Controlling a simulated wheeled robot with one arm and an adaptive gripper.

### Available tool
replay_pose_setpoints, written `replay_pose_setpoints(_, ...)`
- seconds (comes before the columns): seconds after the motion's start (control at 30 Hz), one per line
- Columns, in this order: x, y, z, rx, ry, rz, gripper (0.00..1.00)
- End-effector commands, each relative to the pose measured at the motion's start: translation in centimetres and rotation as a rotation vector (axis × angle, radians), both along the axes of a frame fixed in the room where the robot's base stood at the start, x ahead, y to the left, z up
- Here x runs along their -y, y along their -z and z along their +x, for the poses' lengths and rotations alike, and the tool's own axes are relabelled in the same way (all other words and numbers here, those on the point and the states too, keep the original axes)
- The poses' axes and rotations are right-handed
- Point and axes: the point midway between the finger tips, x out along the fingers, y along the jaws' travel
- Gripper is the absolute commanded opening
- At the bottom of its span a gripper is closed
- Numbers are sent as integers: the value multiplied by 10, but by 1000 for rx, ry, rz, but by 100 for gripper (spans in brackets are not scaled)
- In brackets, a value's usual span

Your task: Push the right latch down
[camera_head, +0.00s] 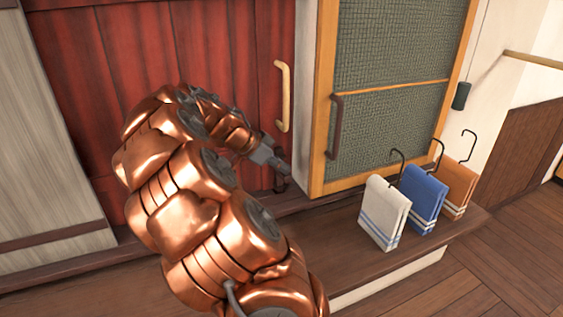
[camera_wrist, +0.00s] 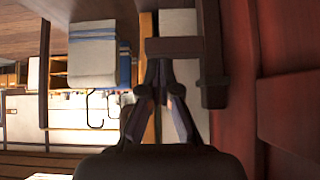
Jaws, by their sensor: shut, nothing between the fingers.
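A red plank door (camera_head: 230,60) stands behind my arm, with a pale vertical handle (camera_head: 283,95) on its right side. A small dark latch (camera_head: 283,187) shows low at the door's right edge, partly hidden by my gripper. My gripper (camera_head: 279,163) is shut and empty, just above this latch. In the wrist view, the dark brown latch (camera_wrist: 211,60) has a bar and a block (camera_wrist: 172,47) sticking out sideways. The shut fingertips (camera_wrist: 162,84) are right by the block; I cannot tell whether they touch it.
A wooden-framed screen door (camera_head: 390,125) with a brown handle (camera_head: 335,125) stands to the right. White (camera_head: 384,213), blue (camera_head: 424,198) and orange (camera_head: 459,187) towels with black hooks stand on the wooden ledge (camera_head: 340,235). Open floor (camera_head: 500,270) lies at the lower right.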

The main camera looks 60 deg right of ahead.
Motion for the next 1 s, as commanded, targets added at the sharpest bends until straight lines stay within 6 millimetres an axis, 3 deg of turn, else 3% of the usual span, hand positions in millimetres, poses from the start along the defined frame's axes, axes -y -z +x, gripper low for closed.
replay_pose_setpoints(0.27, 0, 1, 0, 0, 0, 0, 0)
replay_pose_setpoints(0.7, 0, 38, 0, -1, 0, 1, 0)
replay_pose_setpoints(1.0, -1, 40, 0, -2, 2, 6, 0)
